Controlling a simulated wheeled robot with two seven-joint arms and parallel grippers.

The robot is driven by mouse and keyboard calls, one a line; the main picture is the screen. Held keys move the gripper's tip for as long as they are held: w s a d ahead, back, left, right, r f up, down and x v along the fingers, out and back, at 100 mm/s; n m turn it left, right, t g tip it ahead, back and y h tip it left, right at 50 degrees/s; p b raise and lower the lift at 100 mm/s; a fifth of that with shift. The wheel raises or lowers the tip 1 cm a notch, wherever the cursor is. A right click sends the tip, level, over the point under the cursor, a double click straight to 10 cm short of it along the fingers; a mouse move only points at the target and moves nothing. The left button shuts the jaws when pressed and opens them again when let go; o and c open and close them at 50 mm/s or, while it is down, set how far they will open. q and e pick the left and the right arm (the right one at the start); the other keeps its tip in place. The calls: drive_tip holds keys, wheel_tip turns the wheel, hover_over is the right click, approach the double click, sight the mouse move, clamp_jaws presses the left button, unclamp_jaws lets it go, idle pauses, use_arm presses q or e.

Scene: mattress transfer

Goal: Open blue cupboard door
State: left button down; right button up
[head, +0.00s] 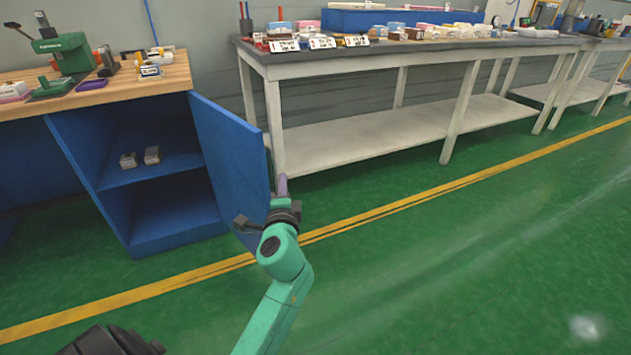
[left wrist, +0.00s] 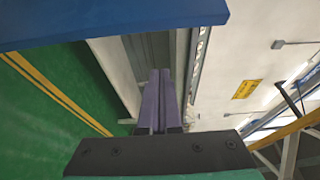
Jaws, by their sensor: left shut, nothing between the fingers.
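The blue cupboard (head: 85,150) stands under a wooden worktop at the left of the head view. Its blue door (head: 228,160) is swung wide open to the right, and the shelf inside shows. My left gripper (head: 282,184) is at the door's outer edge, on its right side, with its purple fingers pointing away from me. In the left wrist view the purple fingers (left wrist: 160,100) are together and hold nothing. The door's blue edge (left wrist: 110,22) crosses the top of that view, beside the fingers. I cannot tell whether the gripper touches the door. My right gripper is not in view.
Two small grey items (head: 140,157) lie on the cupboard shelf. A grey workbench (head: 380,130) with a lower shelf stands to the right, its top holding boxes and labels. A green machine (head: 65,50) stands on the wooden worktop. The green floor (head: 480,260) at right is clear.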

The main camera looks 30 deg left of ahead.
use_arm(q)
drive_tip(key=w+a+b, duration=0.1)
drive_tip(key=w+a, duration=0.2)
drive_tip(key=a, duration=0.3)
drive_tip(key=shift+w+a, duration=0.3)
drive_tip(key=shift+a, duration=0.05)
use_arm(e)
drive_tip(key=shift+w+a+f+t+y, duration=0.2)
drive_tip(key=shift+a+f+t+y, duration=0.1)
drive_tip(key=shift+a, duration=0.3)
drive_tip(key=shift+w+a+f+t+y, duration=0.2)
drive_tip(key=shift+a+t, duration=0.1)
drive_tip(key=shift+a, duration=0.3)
